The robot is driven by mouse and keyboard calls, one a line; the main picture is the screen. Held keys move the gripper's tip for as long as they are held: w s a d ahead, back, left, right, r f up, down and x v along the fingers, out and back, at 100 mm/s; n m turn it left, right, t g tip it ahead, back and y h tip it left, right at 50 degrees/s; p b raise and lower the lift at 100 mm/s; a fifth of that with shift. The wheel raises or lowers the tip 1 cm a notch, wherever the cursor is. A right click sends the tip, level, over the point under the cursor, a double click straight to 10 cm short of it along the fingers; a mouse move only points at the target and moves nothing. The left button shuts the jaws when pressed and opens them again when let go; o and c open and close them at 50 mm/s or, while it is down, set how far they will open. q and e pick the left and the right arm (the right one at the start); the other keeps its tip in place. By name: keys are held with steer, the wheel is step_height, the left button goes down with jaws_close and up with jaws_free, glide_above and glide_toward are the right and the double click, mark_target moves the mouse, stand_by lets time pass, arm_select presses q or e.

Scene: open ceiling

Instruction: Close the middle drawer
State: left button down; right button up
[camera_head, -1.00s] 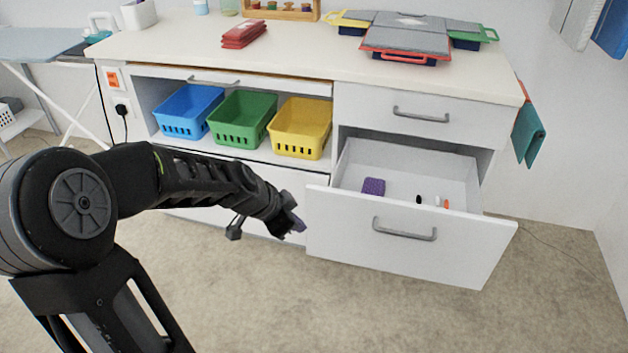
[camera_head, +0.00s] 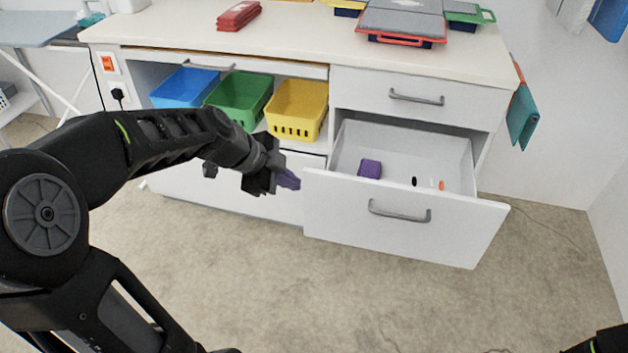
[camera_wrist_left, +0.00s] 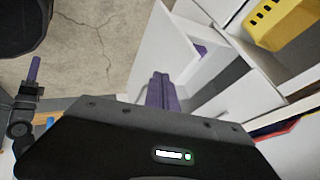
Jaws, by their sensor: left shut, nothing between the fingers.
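The open drawer (camera_head: 455,228) stands pulled out from the right of the white cabinet, below a shut top drawer. Its front has a grey bar handle (camera_head: 400,212). Inside lie a purple block (camera_head: 370,169) and a few small black, white and orange items. My left gripper (camera_head: 289,180) is shut and empty, beside the left end of the drawer front; I cannot tell whether it touches. In the left wrist view its purple fingers (camera_wrist_left: 161,91) are together, with the white drawer front (camera_wrist_left: 163,42) beyond. A purple fingertip (camera_wrist_left: 35,68) at the left looks like my right gripper; its jaw state is unclear.
Blue, green and yellow baskets (camera_head: 297,108) fill the shelf left of the drawer. The shut top drawer (camera_head: 440,95) is above. Red cases (camera_head: 239,15) and grey organisers (camera_head: 403,23) lie on the countertop (camera_head: 300,42). The floor (camera_head: 330,295) before the cabinet is clear.

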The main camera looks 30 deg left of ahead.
mark_target(324, 187)
arm_select(q)
steer(key=w+f, duration=0.3)
steer(key=w+d+f, duration=0.1)
steer(key=w+f, duration=0.2)
steer(key=w, duration=0.1)
steer(key=shift+d+f+p, duration=0.2)
steer(key=shift+p, duration=0.2)
steer(key=shift+w+a, duration=0.2)
steer(key=shift+w, duration=0.5)
arm_select(e)
steer(key=shift+r, duration=0.45)
